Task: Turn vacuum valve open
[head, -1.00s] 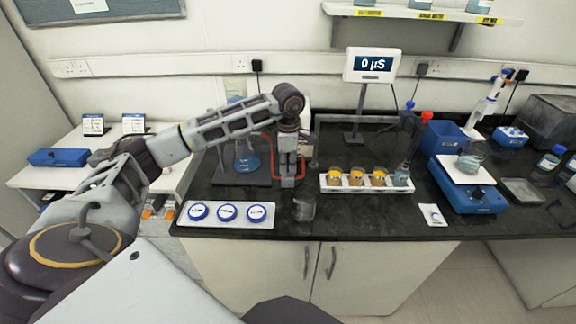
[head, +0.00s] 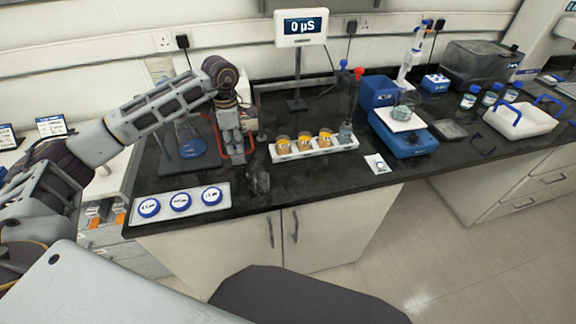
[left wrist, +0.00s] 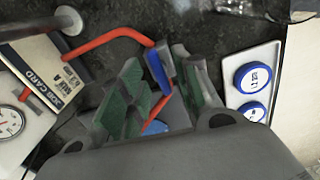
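My left gripper (head: 236,158) points down over the bench beside a red tube (head: 222,146) and a flask with blue liquid (head: 190,142). In the left wrist view the gripper (left wrist: 165,80) has its two green-padded fingers apart. A blue lever (left wrist: 157,70), seemingly the valve handle, shows between the fingertips. The red tube (left wrist: 105,42) runs up to it. I cannot tell whether either finger touches the lever. A pressure gauge (left wrist: 10,121) and a printed card (left wrist: 60,83) lie at the left of the wrist view. My right gripper is out of view.
A tray with blue-lidded dishes (head: 164,212) is at the bench front left. A clear glass vessel (head: 258,174) stands close right of the gripper. A white rack (head: 290,153) of amber cups and a blue balance (head: 405,142) stand farther right.

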